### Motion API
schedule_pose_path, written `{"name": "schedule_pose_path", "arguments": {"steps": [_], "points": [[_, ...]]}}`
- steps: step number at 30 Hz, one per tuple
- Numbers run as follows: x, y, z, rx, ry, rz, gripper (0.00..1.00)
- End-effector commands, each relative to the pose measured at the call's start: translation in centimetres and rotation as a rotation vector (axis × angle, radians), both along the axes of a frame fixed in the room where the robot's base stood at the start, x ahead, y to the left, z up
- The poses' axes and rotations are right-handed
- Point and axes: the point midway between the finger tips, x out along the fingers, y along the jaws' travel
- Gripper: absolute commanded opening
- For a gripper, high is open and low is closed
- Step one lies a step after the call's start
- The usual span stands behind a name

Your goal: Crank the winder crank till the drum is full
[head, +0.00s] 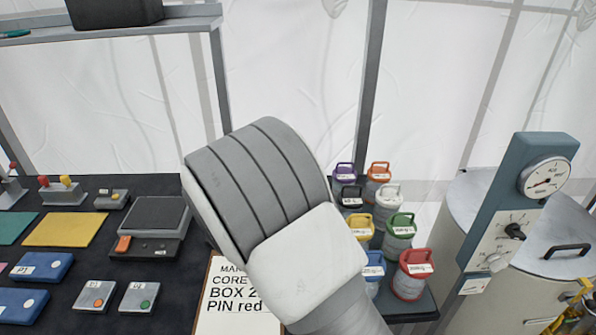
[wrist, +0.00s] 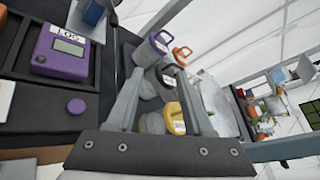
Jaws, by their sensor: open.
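I cannot make out a winder, its crank or a drum in either view. My gripper (wrist: 158,82) shows in the wrist view with its two grey fingers apart and nothing held between them. Beyond and between the fingers are lidded jars with handles, among them a yellow-lidded jar (wrist: 174,116), a purple-lidded jar (wrist: 150,48) and an orange-lidded one (wrist: 181,54). In the head view my own arm fills the middle and hides part of the bench; the gripper does not show there.
A dark bench (head: 62,222) at left holds a scale (head: 150,228), blue boxes (head: 40,266) and button boxes (head: 95,296). A printed sheet (head: 237,300) lies beside my arm. A teal gauge panel (head: 528,185) stands by metal drum-shaped vessels (head: 478,200) at right. A purple box (wrist: 62,50) shows in the wrist view.

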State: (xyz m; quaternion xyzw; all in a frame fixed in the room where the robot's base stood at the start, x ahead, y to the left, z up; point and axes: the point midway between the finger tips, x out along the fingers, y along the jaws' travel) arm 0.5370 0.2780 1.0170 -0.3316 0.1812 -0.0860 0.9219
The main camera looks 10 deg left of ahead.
Motion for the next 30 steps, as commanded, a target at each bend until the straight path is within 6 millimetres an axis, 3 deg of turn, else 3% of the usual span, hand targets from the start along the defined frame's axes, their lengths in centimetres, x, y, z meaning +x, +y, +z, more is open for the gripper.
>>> {"name": "schedule_pose_path", "arguments": {"steps": [1, 3, 9, 16, 30], "points": [[-0.3, 2.1, -0.8, -0.076, 0.001, 0.073, 0.52], [-0.6, 4.2, -1.7, -0.159, -0.001, 0.152, 0.52], [-1.0, 7.2, -3.1, -0.278, -0.011, 0.265, 0.52], [1.6, 7.1, -3.8, -0.285, -0.012, 0.269, 0.52], [11.3, 6.1, -6.0, -0.282, -0.011, 0.269, 0.52]]}}
